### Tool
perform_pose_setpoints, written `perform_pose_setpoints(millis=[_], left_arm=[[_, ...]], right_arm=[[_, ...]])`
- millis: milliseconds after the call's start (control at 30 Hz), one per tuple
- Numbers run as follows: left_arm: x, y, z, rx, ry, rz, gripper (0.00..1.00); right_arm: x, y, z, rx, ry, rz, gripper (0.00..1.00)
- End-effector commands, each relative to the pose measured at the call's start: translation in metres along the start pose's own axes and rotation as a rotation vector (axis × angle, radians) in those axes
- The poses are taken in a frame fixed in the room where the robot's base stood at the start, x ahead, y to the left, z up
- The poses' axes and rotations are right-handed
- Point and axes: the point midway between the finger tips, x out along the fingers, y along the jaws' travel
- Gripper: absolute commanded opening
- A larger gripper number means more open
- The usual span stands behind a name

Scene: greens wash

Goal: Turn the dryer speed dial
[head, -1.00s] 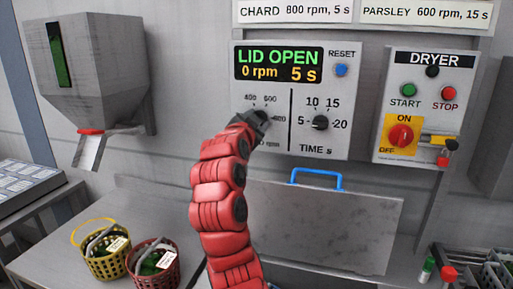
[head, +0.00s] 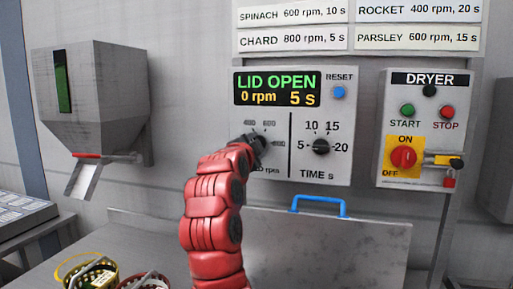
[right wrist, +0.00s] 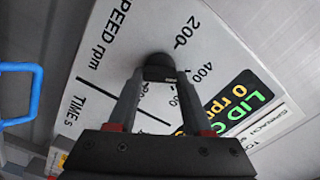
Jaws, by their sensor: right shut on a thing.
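The speed dial (right wrist: 157,61) is a dark round knob on the white control panel (head: 274,113), with printed rpm marks around it. In the head view my right gripper (head: 257,143) reaches the dial from below left and hides most of it. In the right wrist view the two fingers of my right gripper (right wrist: 158,76) are closed on the dial's sides. The display (head: 278,88) reads LID OPEN, 0 rpm, 5 s. I cannot read which speed the dial points to. My left gripper is not in view.
The time dial (head: 320,146) is right of the speed dial, below the blue reset button (head: 339,92). The DRYER box (head: 428,130) hangs further right. A lid with a blue handle (head: 319,199) is below the panel. Baskets of greens (head: 92,272) stand lower left.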

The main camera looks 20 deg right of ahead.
Motion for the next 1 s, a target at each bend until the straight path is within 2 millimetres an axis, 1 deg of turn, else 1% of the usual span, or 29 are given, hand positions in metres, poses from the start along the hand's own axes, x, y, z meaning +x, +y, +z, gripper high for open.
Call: perform_pose_setpoints(millis=[200,233,300,400,667,767,867,967,1000], left_arm=[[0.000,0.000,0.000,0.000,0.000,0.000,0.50],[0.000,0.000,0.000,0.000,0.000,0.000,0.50],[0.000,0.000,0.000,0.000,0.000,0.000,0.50],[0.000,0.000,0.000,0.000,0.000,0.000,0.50],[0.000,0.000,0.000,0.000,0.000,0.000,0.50],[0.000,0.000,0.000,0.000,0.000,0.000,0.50],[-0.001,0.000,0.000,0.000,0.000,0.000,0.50],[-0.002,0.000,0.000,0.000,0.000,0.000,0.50],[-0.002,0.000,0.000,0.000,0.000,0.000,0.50]], right_arm=[[0.000,0.001,0.000,-0.001,0.000,0.002,0.00],[0.000,0.001,0.000,-0.001,0.000,0.002,0.52],[0.000,0.001,0.000,-0.001,0.000,0.001,0.64],[0.000,0.001,0.000,-0.001,0.000,0.001,0.80],[0.000,0.000,0.000,-0.001,0.000,0.000,0.80],[-0.005,-0.001,0.000,0.000,0.000,-0.002,0.80],[-0.017,-0.002,0.000,0.001,0.001,-0.007,0.80],[-0.036,0.000,0.001,0.001,-0.002,-0.004,0.80],[-0.047,-0.002,0.002,0.002,-0.002,-0.007,0.80]])
